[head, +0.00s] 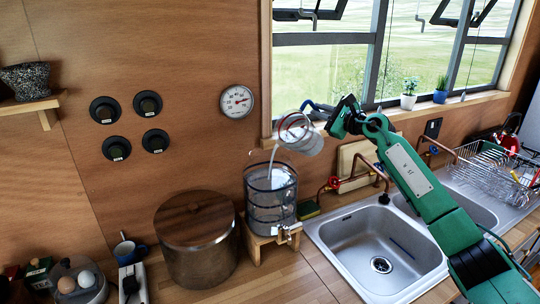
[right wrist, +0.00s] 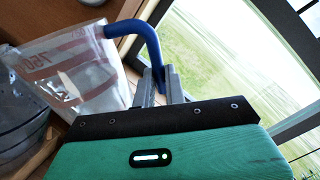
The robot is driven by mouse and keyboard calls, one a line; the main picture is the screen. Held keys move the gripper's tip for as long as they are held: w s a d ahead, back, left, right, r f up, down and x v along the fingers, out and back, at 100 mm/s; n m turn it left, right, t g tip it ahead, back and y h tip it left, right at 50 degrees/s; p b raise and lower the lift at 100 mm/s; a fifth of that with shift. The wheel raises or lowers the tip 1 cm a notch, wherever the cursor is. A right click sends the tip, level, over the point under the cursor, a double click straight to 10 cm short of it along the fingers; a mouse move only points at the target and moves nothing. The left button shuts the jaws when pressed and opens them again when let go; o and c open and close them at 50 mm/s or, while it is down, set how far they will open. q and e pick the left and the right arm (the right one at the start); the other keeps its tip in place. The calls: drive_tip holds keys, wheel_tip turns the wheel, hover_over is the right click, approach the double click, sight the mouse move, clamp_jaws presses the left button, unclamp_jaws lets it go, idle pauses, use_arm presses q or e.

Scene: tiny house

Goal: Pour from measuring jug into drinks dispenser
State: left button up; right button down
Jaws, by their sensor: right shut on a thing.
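The measuring jug (head: 302,138) is clear with red markings and a blue handle. It is tilted to the left above the drinks dispenser (head: 270,200), and a pale stream runs from it down into the dispenser's open top. The dispenser is a clear banded cylinder with a tap, upright on a wooden stand. My right gripper (head: 335,118) is shut on the jug's handle. In the right wrist view the gripper (right wrist: 160,85) grips the blue handle, with the jug (right wrist: 75,65) at the left and part of the dispenser (right wrist: 18,115) at the edge. My left gripper is not in view.
A large lidded wooden-topped pot (head: 196,245) stands left of the dispenser. The sink (head: 375,250) is at the right, with red-handled copper taps (head: 333,182) behind it. A dish rack (head: 495,170) is farther right. The window (head: 390,55) is close behind the jug.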

drive_tip(key=shift+s+a+r+n+p, duration=0.2)
drive_tip(key=shift+r+n, duration=0.1)
drive_tip(key=shift+r, duration=0.1)
drive_tip(key=shift+s+a+r+n+p, duration=0.1)
drive_tip(key=shift+a+r+n+p, duration=0.15)
drive_tip(key=shift+r, duration=0.2)
drive_tip(key=shift+s+a+r+n+p, duration=0.1)
drive_tip(key=shift+r+n+p, duration=0.05)
drive_tip(key=shift+r+n, duration=0.25)
idle(2.1)
drive_tip(key=f, duration=0.1)
drive_tip(key=f+m+b, duration=0.1)
drive_tip(key=d+f+m+b, duration=0.1)
drive_tip(key=f, duration=0.1)
drive_tip(key=shift+w+d, duration=0.1)
drive_tip(key=shift+w, duration=0.3)
drive_tip(key=w+d+f+m+b, duration=0.2)
drive_tip(key=f+m+b, duration=0.1)
drive_tip(key=f+m, duration=0.2)
drive_tip(key=w+d+f+m+b, duration=0.2)
drive_tip(key=d+f+m+b, duration=0.1)
drive_tip(key=f, duration=0.4)
drive_tip(key=shift+w+d+f+m, duration=0.2)
drive_tip(key=shift+w+m, duration=0.05)
drive_tip(key=shift+m, duration=0.6)
drive_tip(key=shift+r, duration=0.15)
